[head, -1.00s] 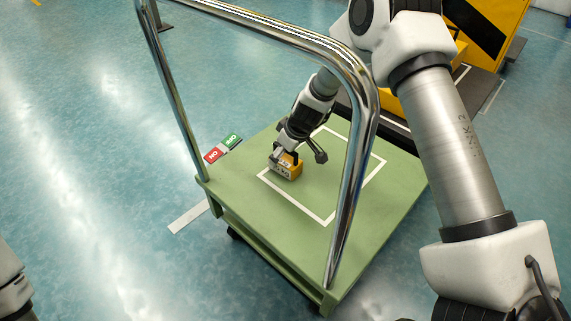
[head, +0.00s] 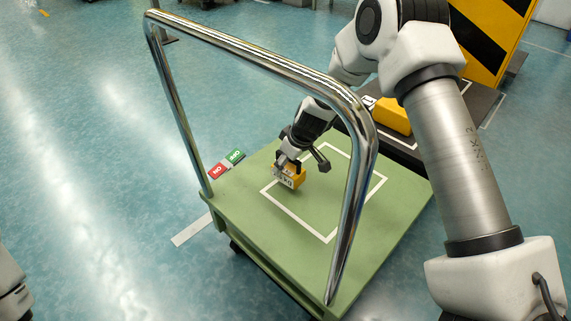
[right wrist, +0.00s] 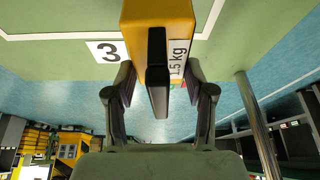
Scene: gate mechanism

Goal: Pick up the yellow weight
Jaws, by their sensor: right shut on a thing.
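The yellow weight (head: 294,178) is a small block over the near-left part of the white square on the green cart top. In the right wrist view the weight (right wrist: 158,14) shows a black handle and a "1.5 kg" label. My right gripper (head: 286,166) reaches it from above and is shut on it. In the right wrist view the fingers of the right gripper (right wrist: 159,88) stand on either side of the black handle. Whether the weight's underside touches the cart is hard to tell. My left gripper is not visible; only a piece of my left arm shows at the left edge.
The green cart (head: 340,246) has a tall chrome handle (head: 250,61) arching in front of my right arm. Another yellow block (head: 394,116) sits on a dark platform behind. Open floor lies left.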

